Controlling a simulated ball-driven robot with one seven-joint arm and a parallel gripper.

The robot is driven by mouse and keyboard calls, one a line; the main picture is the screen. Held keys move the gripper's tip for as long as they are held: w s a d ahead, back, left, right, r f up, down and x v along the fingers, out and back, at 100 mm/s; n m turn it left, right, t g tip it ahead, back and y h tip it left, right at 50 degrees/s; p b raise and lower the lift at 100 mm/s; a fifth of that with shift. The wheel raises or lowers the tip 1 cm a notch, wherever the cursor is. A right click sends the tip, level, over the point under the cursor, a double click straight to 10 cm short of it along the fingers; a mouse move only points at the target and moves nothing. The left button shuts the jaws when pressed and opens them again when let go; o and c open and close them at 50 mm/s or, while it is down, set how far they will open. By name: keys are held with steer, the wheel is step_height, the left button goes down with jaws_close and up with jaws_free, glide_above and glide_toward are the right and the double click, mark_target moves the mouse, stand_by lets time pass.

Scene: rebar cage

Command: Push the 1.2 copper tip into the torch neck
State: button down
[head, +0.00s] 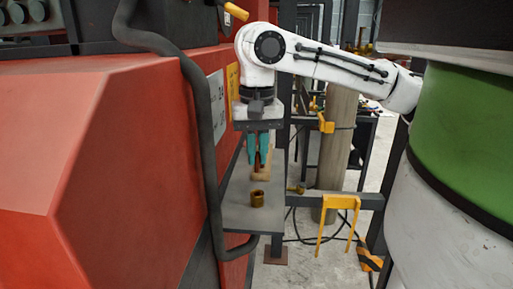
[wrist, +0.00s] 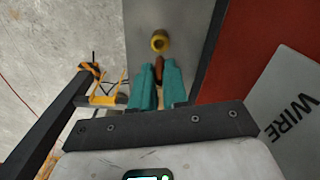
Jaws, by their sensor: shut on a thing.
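My gripper (head: 258,162) points down over a narrow grey shelf, its two teal fingers close together. It is shut on a thin brown copper tip (wrist: 159,69), which shows between the fingertips in the wrist view. A round brass piece with a dark opening (wrist: 160,41) stands on the shelf just beyond the fingertips; it also shows in the head view (head: 257,197), nearer the camera than the gripper. The copper tip and the brass piece appear apart. I cannot tell for certain which part is the torch neck.
A red machine (head: 100,150) with a black hose (head: 201,110) stands along the shelf's left side. A yellow bracket (head: 338,206) and a dark bar are at right. A green and white drum (head: 460,150) fills the far right. Small brass piece (head: 301,187) lies behind.

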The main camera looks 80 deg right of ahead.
mark_target(257, 172)
steer(key=shift+f+b, duration=1.1)
steer(key=shift+f, duration=1.05)
steer(key=shift+p, duration=0.8)
steer(key=shift+f+b, duration=0.85)
steer(key=shift+f, duration=0.75)
steer(key=c, duration=1.1)
jaws_free()
steer(key=shift+o, duration=0.2)
steer(key=shift+r, duration=0.1)
step_height(257, 172, up, 11)
steer(key=shift+f, duration=0.15)
